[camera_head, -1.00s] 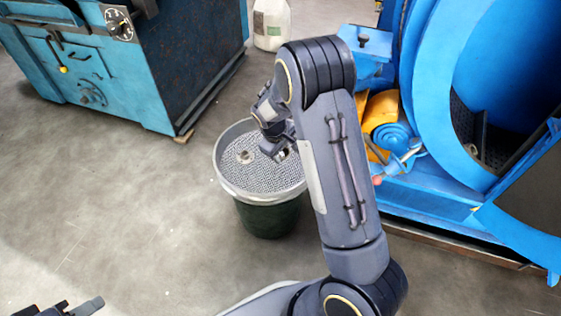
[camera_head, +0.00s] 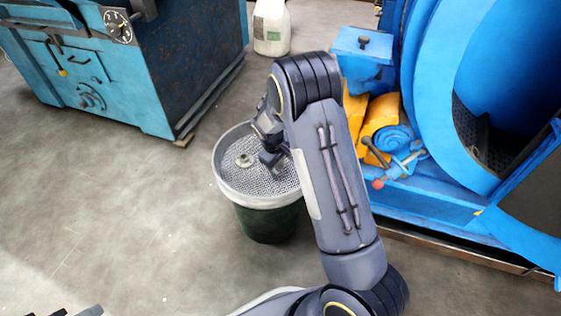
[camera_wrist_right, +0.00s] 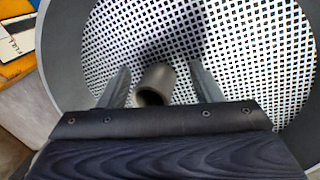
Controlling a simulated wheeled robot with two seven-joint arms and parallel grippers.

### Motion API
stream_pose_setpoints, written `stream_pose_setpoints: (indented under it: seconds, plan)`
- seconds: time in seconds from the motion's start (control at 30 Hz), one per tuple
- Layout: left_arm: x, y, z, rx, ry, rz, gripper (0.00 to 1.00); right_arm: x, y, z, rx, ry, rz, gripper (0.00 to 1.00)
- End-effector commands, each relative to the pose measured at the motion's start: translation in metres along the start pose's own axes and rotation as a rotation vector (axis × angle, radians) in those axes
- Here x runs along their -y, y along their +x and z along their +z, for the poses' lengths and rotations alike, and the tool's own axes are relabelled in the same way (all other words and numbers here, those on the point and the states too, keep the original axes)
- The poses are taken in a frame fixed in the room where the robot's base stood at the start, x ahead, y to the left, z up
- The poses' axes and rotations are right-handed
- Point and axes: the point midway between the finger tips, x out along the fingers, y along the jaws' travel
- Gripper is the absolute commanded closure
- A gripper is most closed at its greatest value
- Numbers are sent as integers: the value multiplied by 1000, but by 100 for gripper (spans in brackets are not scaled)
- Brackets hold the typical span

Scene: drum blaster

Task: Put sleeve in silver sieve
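The silver sieve (camera_head: 232,188) is a round perforated tray with a pale rim, on top of a dark green bucket (camera_head: 268,222). My right gripper (camera_head: 270,162) is low over its right part. In the right wrist view, a grey hollow sleeve (camera_wrist_right: 155,84) appears between the two apart fingers of my right gripper (camera_wrist_right: 160,88), over the perforated sieve floor (camera_wrist_right: 250,50). Gaps show beside it; whether it touches the mesh is unclear. A small metal ring-like part (camera_head: 244,160) lies in the sieve. My left gripper (camera_head: 88,311) barely shows bottom left.
A blue machine (camera_head: 440,190) with yellow parts (camera_head: 380,115) stands right of the bucket. A teal machine cabinet (camera_head: 130,85) stands at the back left. A white jug (camera_head: 271,28) stands behind. The floor (camera_head: 120,220) at left is clear.

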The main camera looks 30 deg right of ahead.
Motion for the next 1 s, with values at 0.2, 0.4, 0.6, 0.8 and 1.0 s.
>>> stream_pose_setpoints:
  seconds: [0.2,0.4,0.6,0.8,1.0]
  plan:
    - [-1,-1,-1,0,0,0,64,0,-2,0,0,0,0,41]
    - [-5,-11,-6,0,0,0,64,-1,-30,-1,-4,0,0,41]
    - [-12,-26,-13,0,0,0,64,-2,-75,-1,-4,-1,0,41]
    - [-16,-35,-18,0,0,0,64,-1,-108,0,-2,-1,0,41]
    - [-18,-38,-19,0,0,0,64,-1,-125,3,-5,11,-10,41]
